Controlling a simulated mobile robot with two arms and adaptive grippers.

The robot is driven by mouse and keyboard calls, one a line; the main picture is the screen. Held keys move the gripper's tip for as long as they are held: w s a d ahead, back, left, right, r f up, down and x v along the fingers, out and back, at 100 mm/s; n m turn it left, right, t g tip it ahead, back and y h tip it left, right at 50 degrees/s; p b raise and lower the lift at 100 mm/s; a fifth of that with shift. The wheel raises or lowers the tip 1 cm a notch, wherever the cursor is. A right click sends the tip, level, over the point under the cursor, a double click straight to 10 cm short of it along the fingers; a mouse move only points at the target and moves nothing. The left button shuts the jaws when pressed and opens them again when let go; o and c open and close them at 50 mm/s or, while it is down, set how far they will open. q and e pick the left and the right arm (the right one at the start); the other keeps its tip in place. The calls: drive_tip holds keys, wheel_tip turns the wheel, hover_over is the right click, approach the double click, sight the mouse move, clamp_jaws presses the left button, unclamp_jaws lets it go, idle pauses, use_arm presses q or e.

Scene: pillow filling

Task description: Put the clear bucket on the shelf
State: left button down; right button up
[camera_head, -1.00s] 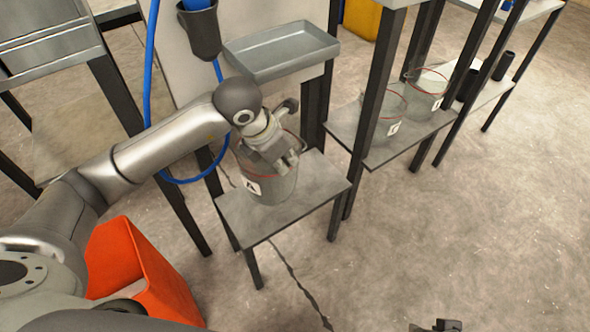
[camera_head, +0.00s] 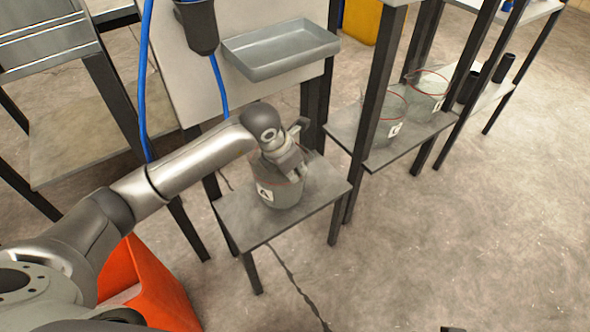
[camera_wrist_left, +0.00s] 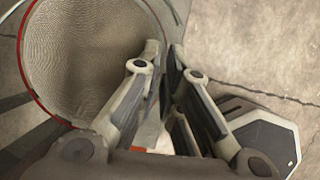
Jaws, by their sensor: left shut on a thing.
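A clear bucket (camera_head: 283,192) with a white label and a red rim is upright at the small grey table (camera_head: 257,227). I cannot tell whether its base touches the tabletop. My left gripper (camera_head: 290,165) reaches over its top and is shut on its wall at the rim. In the left wrist view, the bucket (camera_wrist_left: 85,50) opens at the left, and the fingers of the left gripper (camera_wrist_left: 168,65) close on its edge. A grey shelf (camera_head: 345,126) to the right holds two more clear buckets (camera_head: 384,125). Only a dark sliver of my right gripper (camera_head: 452,329) shows at the bottom edge.
A grey tray (camera_head: 280,50) is fixed to a panel behind the table, with a dark nozzle (camera_head: 198,28) and blue hose left of it. Dark posts (camera_head: 370,110) stand between table and shelf. An orange bin (camera_head: 150,285) is at lower left. Floor at right is clear.

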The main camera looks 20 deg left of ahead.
use_arm(q)
drive_tip(key=c, duration=2)
unclamp_jaws()
drive_tip(key=o, duration=0.4)
